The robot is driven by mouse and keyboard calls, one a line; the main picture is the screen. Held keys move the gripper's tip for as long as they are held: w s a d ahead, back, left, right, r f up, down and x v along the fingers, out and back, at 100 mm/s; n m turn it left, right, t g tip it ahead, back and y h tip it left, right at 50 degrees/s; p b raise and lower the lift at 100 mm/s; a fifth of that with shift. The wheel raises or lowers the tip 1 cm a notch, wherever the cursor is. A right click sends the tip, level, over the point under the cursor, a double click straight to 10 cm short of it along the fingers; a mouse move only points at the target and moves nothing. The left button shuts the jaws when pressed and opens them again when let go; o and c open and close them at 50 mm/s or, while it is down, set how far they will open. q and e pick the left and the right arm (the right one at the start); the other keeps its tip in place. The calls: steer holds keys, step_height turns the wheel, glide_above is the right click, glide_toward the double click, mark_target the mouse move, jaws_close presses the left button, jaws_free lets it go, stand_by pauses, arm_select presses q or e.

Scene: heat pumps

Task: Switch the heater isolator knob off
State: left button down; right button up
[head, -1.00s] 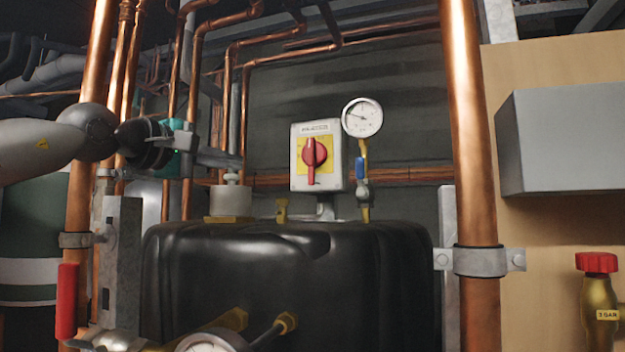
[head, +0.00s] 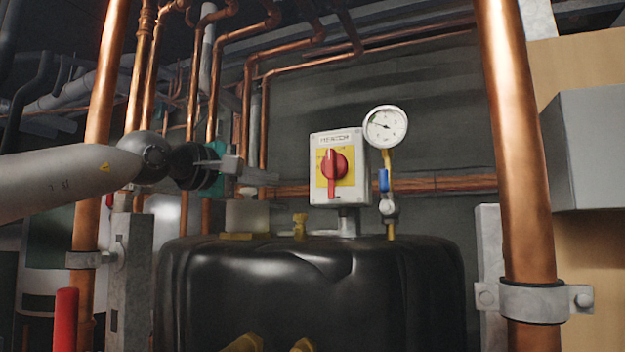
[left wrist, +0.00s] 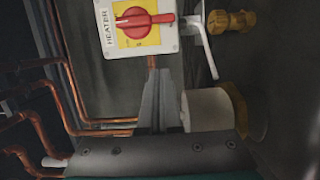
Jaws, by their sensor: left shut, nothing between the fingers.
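The heater isolator is a light grey box (head: 339,168) with a yellow plate and a red knob (head: 334,170). It stands above the black tank (head: 300,285), and the knob's handle is upright in the head view. In the left wrist view the box appears turned on its side, with the word HEATER beside the red knob (left wrist: 140,22). My left gripper (head: 272,177) is to the left of the box, apart from it, pointing toward it. Its fingers (left wrist: 157,92) are shut and empty. My right gripper is not in view.
A pressure gauge (head: 385,126) and a blue-handled valve (head: 384,180) stand just right of the box. A thick copper pipe (head: 517,150) rises at the right. Copper pipes (head: 101,120) run at the left around my arm. A white cylinder (left wrist: 208,109) sits beside the fingers.

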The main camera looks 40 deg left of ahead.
mark_target(332, 174)
arm_select(q)
steer(key=w+p, duration=0.1)
steer(key=w, duration=0.2)
steer(key=w+p, duration=0.2)
steer(key=w, duration=0.2)
steer(key=shift+w+a+r, duration=0.1)
steer(key=shift+a, duration=0.1)
steer(key=shift+w+d, duration=0.1)
steer(key=shift+w, duration=0.25)
steer(key=shift+w+d, duration=0.2)
steer(key=shift+d, duration=0.7)
steer(key=shift+w+d, duration=0.25)
steer(key=shift+d, duration=0.65)
steer(key=shift+a, duration=0.2)
